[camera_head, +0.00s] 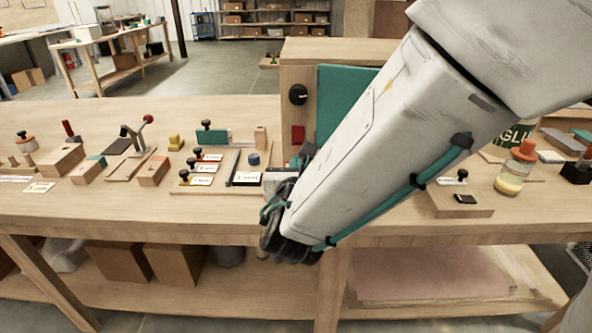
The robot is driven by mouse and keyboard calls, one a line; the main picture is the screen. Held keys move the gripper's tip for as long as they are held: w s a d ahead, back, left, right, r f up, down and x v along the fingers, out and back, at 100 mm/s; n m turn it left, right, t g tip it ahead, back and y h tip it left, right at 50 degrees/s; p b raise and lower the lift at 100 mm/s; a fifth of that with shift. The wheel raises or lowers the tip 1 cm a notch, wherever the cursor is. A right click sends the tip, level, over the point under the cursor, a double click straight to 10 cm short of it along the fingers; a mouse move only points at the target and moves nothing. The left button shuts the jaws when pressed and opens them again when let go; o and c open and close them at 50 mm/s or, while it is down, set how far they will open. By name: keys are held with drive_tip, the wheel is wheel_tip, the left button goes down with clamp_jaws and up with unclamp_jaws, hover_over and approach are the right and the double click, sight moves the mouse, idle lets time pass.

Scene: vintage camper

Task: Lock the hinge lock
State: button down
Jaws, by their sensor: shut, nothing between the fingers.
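I cannot tell for certain which fixture is the hinge lock. An upright wooden frame (296,66) holds a teal panel (335,95), partly hidden by my arm. A round black knob (298,95) and a red block (298,134) sit on the frame's left post. My arm runs from the upper right down to the bench front. Dark parts of my gripper (303,155) show beside the lower arm, in front of the frame's foot. It is shut and empty; its fingertips are mostly hidden, and contact with anything cannot be told.
A board with black-knobbed sliders and labels (217,187) lies left of my wrist. A red-knobbed lever clamp (137,136) and wooden blocks (61,160) stand farther left. On the right are a small knobbed block (455,202) and an orange-capped bottle (515,170). The bench's front strip is mostly clear.

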sight(297, 143)
drive_tip(key=w, duration=0.5)
drive_tip(key=w+f, duration=0.1)
drive_tip(key=w, duration=0.2)
drive_tip(key=shift+w+d, duration=0.15)
drive_tip(key=shift+w, duration=0.1)
